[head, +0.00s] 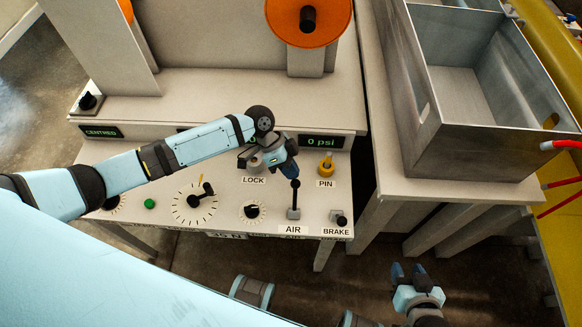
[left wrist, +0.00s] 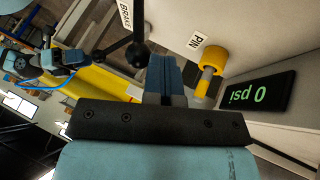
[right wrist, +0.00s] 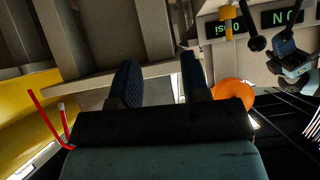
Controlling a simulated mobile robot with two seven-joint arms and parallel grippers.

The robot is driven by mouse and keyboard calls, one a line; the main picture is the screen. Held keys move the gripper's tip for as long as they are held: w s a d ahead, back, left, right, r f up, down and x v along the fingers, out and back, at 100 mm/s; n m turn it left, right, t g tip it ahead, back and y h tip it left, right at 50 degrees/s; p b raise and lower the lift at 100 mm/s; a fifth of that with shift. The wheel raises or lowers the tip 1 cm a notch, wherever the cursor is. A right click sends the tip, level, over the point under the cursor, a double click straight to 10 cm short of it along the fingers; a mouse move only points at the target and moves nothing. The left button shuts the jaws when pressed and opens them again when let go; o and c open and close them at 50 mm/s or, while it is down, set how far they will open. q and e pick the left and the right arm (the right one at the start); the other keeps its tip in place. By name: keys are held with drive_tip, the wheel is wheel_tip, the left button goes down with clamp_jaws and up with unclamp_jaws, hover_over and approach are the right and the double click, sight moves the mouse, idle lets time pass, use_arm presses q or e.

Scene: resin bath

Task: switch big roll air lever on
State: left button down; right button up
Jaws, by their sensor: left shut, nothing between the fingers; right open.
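The air lever (head: 294,200) is a thin upright stick with a black ball knob, above the AIR label on the sloped panel. The display (head: 322,142) reads 0 psi. My left gripper (head: 290,170) is shut and empty just behind the knob. In the left wrist view the lever's black knob (left wrist: 137,54) appears right beside the shut blue fingers (left wrist: 166,75); whether they touch, I cannot tell. My right gripper (head: 409,272) is open and empty, low in front of the side table. Its spread fingers show in the right wrist view (right wrist: 158,82).
The yellow pin knob (head: 326,166) and brake knob (head: 340,219) flank the lever on the right. The lock knob (head: 255,163) is partly under my left wrist. A grey metal bath (head: 480,128) stands on the side table at right. An orange roll (head: 308,22) is behind.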

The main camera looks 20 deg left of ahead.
use_arm(q)
drive_tip(key=s+d+m+t+y+p, duration=0.1)
drive_tip(key=s+t+p, duration=0.2)
drive_tip(key=s+p, duration=0.3)
drive_tip(key=s+d+r+t+p, duration=0.1)
drive_tip(key=s+d+t+p, duration=0.1)
drive_tip(key=s+p, duration=0.4)
drive_tip(key=shift+d+r+m+t+y, duration=0.25)
drive_tip(key=shift+m+t+y, duration=0.15)
use_arm(e)
wheel_tip(320, 180, up, 11)
drive_tip(key=d, duration=0.1)
drive_tip(key=shift+s, duration=0.3)
use_arm(q)
drive_tip(key=shift+s, duration=0.1)
drive_tip(key=shift+s+f, duration=0.1)
use_arm(e)
drive_tip(key=shift+a+r, duration=0.1)
